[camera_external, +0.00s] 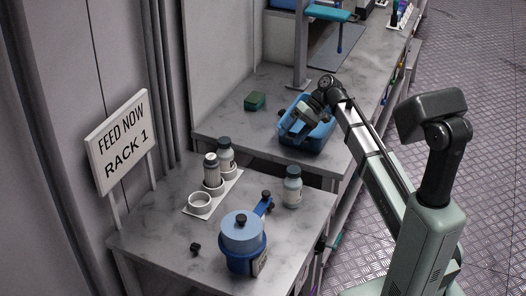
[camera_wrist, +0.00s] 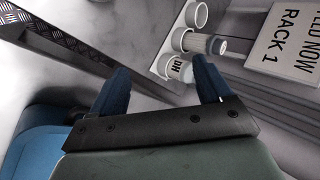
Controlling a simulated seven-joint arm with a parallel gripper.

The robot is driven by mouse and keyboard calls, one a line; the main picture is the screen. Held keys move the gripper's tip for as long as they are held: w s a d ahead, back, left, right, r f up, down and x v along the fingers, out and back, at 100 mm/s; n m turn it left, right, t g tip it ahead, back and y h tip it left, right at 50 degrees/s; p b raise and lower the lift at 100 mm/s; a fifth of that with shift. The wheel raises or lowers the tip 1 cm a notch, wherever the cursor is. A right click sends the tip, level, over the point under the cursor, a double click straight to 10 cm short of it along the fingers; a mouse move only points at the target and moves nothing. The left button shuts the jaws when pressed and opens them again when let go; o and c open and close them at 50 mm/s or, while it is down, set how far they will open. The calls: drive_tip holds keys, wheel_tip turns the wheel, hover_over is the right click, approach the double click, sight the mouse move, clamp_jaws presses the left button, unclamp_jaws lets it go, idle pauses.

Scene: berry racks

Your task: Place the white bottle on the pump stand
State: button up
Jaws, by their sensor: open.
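Several white bottles with dark caps show in the external view. One bottle (camera_external: 292,187) stands upright alone on the near table, right of the blue pump-like device. A ribbed bottle (camera_external: 212,171) and another bottle (camera_external: 227,157) stand in a white ring holder (camera_external: 189,211), whose front ring (camera_external: 199,203) is empty. I cannot tell which part is the pump stand. My gripper (camera_external: 293,124) is open above the blue bin, away from the bottles. In the wrist view, my gripper (camera_wrist: 160,82) is open and empty, with the labelled bottle (camera_wrist: 179,68) seen beyond its fingers.
A blue lidded device (camera_external: 243,247) with a side arm stands at the near table's front. A sign (camera_external: 122,142) stands at left. A blue bin (camera_external: 318,139) and green box (camera_external: 255,101) sit on the far table.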

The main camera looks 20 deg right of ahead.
drive_tip(key=s+d+f+n+y, duration=0.3)
drive_tip(key=d+f+n+y, duration=0.1)
drive_tip(key=n, duration=0.4)
drive_tip(key=n+t+y, duration=0.1)
drive_tip(key=n+y, duration=0.4)
drive_tip(key=n, duration=0.3)
approach(294, 173)
drive_tip(key=w+a+f, duration=0.1)
drive_tip(key=w+a, duration=0.1)
drive_tip(key=a, duration=0.2)
drive_tip(key=shift+s+a+f, duration=0.1)
drive_tip(key=shift+a+f, duration=0.05)
drive_tip(key=shift+a, duration=0.55)
drive_tip(key=shift+s+a+f, duration=0.1)
drive_tip(key=shift+a+f, duration=0.05)
drive_tip(key=shift+a, duration=0.55)
drive_tip(key=shift+a+f, duration=0.2)
drive_tip(key=shift+a, duration=1.05)
drive_tip(key=shift+c, duration=0.3)
clamp_jaws()
